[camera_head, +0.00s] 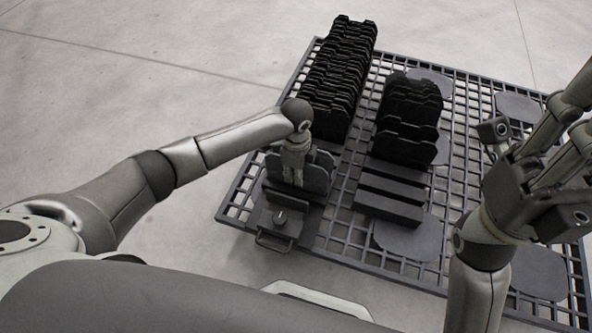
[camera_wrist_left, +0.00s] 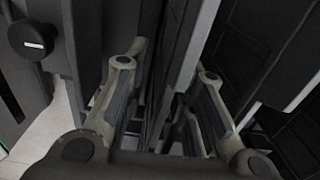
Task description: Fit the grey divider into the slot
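My left gripper (camera_head: 292,176) points down among upright dark grey plates (camera_head: 318,172) in a holder at the left front of the rack. I cannot tell whether the fingers grip a plate, or which plate is the grey divider. A grey block with a black knob (camera_head: 280,217) stands just in front of the holder. My right gripper (camera_head: 535,180) is at the right, above the rack; its fingertips are not clear.
A long row of black plates (camera_head: 340,75) stands behind the holder, and a shorter row (camera_head: 408,118) is to its right. Low grey bars (camera_head: 390,198) lie in front of the shorter row. The grid rack (camera_head: 350,245) has flat grey pads (camera_head: 518,107) toward the right.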

